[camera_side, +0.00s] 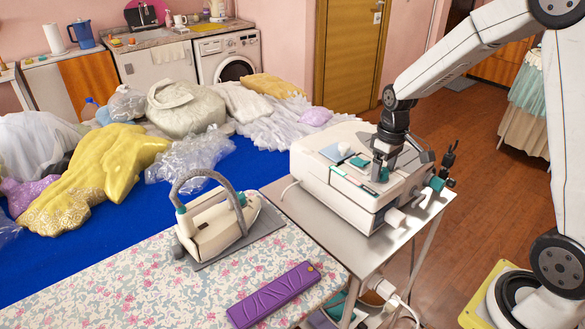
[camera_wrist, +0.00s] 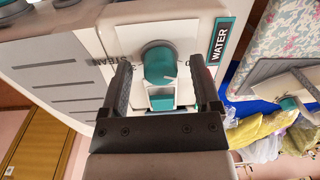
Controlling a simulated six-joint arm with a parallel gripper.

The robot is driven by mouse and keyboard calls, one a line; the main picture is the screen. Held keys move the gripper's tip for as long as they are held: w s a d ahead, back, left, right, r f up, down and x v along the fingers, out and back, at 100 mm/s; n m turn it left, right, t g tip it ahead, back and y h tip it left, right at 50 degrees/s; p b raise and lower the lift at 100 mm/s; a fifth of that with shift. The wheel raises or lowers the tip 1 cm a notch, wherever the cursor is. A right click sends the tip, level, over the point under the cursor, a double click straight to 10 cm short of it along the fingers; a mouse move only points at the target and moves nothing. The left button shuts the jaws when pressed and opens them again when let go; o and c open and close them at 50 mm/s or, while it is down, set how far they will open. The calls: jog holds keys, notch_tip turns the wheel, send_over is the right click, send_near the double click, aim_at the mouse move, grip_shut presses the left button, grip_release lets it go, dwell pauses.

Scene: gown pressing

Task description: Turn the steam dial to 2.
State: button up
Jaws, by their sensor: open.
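The steam station (camera_side: 335,205) is a white box with teal parts on a small metal table. In the wrist view, the steam dial (camera_wrist: 157,67) is a round teal knob in a grey ring on a white panel (camera_wrist: 125,38). Small marks stand around it, partly hidden by my fingers, and I cannot read its setting. A teal switch (camera_wrist: 161,101) sits just below the dial. My gripper (camera_wrist: 162,66) is open, with one dark finger on each side of the dial; I cannot tell whether they touch it. In the side view my gripper (camera_side: 383,170) points down at the station's top.
The iron (camera_side: 213,222) rests on a grey plate on the floral ironing board (camera_side: 130,270), left of the station. A purple item (camera_side: 272,294) lies near the board's front edge. Wrapped gowns (camera_side: 95,170) cover the blue surface behind. The metal table (camera_side: 310,220) has narrow bare edges.

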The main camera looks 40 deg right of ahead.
grip_shut()
jog(key=shift+m, duration=0.3)
jog(key=m, duration=0.8)
jog(key=shift+m, duration=0.4)
jog(key=m, duration=0.4)
jog(key=shift+a+m, duration=0.1)
jog(key=shift+m, duration=2.1)
